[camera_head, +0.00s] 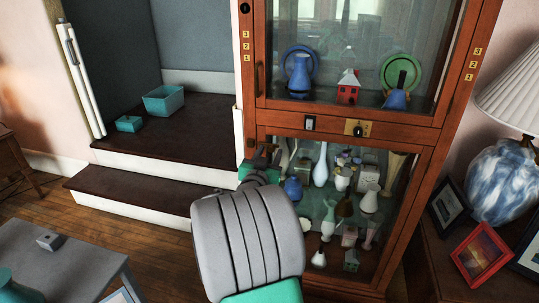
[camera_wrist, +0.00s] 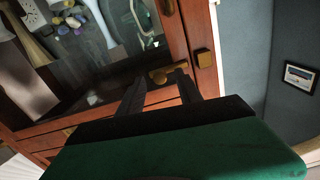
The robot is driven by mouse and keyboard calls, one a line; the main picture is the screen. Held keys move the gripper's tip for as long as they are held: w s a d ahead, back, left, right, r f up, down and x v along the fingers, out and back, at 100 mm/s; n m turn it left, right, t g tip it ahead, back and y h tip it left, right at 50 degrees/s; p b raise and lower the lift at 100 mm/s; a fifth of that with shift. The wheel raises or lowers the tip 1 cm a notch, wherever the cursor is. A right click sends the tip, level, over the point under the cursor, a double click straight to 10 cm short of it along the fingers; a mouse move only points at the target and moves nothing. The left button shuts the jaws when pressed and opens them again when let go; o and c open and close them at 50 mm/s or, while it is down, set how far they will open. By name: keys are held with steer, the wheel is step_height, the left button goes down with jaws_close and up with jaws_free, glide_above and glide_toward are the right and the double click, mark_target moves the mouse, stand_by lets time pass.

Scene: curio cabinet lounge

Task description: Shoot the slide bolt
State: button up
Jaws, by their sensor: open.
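The wooden curio cabinet (camera_head: 288,118) has glass upper and lower doors. In the wrist view a short brass piece (camera_wrist: 162,75), which looks like the slide bolt, sits on the red-brown cabinet frame (camera_wrist: 185,35). A square brass block (camera_wrist: 204,58) is fixed beside it, to the right, with a gap between them. My gripper (camera_wrist: 160,78) is open, with its two dark fingers either side of the brass piece; I cannot tell whether they touch it. In the head view my gripper (camera_head: 262,156) is at the lower door's upper left corner, and my arm hides part of that door.
Vases and figurines (camera_head: 321,165) stand behind the lower glass. A brass plate with a dark knob (camera_head: 354,128) and a pale switch plate (camera_head: 310,123) are on the rail. Dark steps (camera_head: 165,135) with teal boxes (camera_head: 164,99) are left. A lamp (camera_head: 500,185) stands right.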

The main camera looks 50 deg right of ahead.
steer(key=shift+d, duration=0.25)
steer(key=shift+c, duration=0.4)
jaws_close()
stand_by(0.9)
